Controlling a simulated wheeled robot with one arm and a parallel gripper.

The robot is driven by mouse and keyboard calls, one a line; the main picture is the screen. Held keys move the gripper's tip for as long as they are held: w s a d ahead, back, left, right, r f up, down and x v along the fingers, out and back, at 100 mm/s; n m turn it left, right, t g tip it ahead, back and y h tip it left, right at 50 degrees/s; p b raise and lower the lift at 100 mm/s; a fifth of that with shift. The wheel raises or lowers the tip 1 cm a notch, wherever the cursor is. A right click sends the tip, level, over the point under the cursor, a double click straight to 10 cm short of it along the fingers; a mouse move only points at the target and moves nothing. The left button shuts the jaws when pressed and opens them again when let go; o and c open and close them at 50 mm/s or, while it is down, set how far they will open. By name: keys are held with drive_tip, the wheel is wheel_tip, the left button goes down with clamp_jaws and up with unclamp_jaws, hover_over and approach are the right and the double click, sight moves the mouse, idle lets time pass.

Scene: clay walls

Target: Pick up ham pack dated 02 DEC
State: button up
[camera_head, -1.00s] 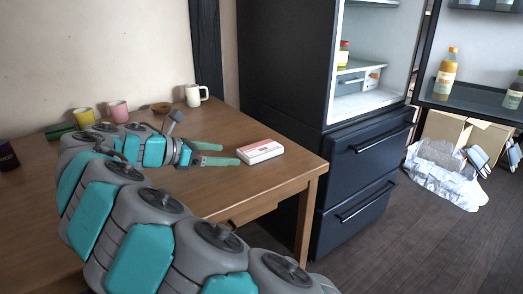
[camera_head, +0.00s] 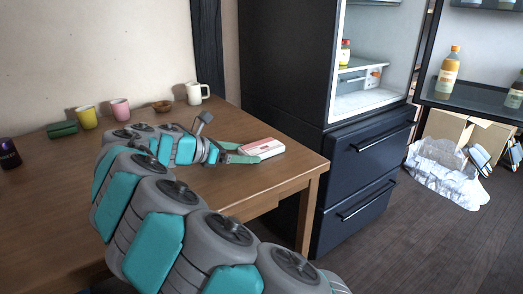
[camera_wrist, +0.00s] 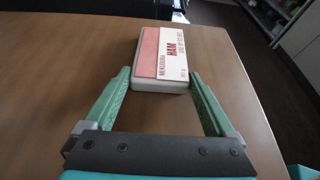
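The ham pack (camera_head: 264,147) lies flat on the wooden table near its right corner. In the wrist view the pack (camera_wrist: 162,52) is white with a pink panel, and its label reads HAM with a use-by line. The date print is too small to read surely. My gripper (camera_head: 241,153) is open at table height at the near end of the pack. In the wrist view my gripper (camera_wrist: 159,78) has its fingertips on either side of the pack's near end, with a small gap at each side.
On the table (camera_head: 60,220) stand a yellow mug (camera_head: 87,119), a pink mug (camera_head: 120,111), a brown bowl (camera_head: 162,106), a white mug (camera_head: 197,93), a green can (camera_head: 62,129) and a dark purple jar (camera_head: 9,154). An open fridge (camera_head: 290,60) stands right behind the table.

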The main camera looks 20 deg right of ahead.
drive_tip(key=c, duration=0.7)
drive_tip(key=shift+c, duration=0.2)
drive_tip(key=shift+r, duration=0.15)
